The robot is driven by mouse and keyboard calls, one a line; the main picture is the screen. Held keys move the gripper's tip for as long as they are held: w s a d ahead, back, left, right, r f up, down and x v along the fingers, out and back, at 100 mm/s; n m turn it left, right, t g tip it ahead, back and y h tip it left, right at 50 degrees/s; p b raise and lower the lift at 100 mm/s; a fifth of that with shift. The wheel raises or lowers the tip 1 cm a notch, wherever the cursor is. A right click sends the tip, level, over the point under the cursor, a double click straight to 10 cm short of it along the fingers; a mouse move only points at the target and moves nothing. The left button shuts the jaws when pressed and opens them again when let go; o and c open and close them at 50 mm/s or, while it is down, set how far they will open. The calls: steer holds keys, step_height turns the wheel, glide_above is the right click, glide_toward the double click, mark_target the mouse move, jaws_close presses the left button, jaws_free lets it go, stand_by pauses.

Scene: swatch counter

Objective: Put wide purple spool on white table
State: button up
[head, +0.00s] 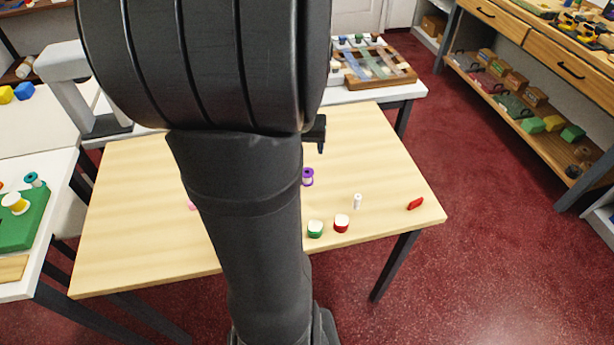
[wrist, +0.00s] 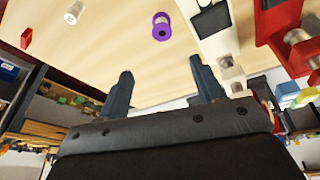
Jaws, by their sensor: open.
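A purple spool (head: 308,177) with a pale middle stands on the wooden table (head: 140,230), just right of my arm in the head view. It also shows near the top of the wrist view (wrist: 162,27). My gripper (wrist: 160,66) is open and empty, its two dark fingers apart; the spool appears beyond them, not touching. In the head view my arm hides most of the gripper. White-topped tables show at the near left (head: 62,185), far left (head: 35,128) and back (head: 352,97).
A white spool (head: 357,201), a red-and-white spool (head: 341,223), a green-and-white spool (head: 315,229) and a red item (head: 415,203) are on the wooden table. The near-left table holds a green board (head: 28,230); the back table holds a rack (head: 380,65).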

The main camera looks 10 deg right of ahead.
steer(key=shift+m+t, duration=0.4)
steer(key=shift+m, duration=0.4)
steer(key=x, duration=0.7)
steer(key=s+x, duration=0.1)
steer(key=x, duration=0.3)
steer(key=shift+a+f, duration=0.15)
steer(key=shift+a, duration=0.05)
steer(key=shift+x, duration=2.6)
steer(key=shift+s+a+f, duration=0.1)
steer(key=shift+a, duration=0.05)
steer(key=c, duration=1.1)
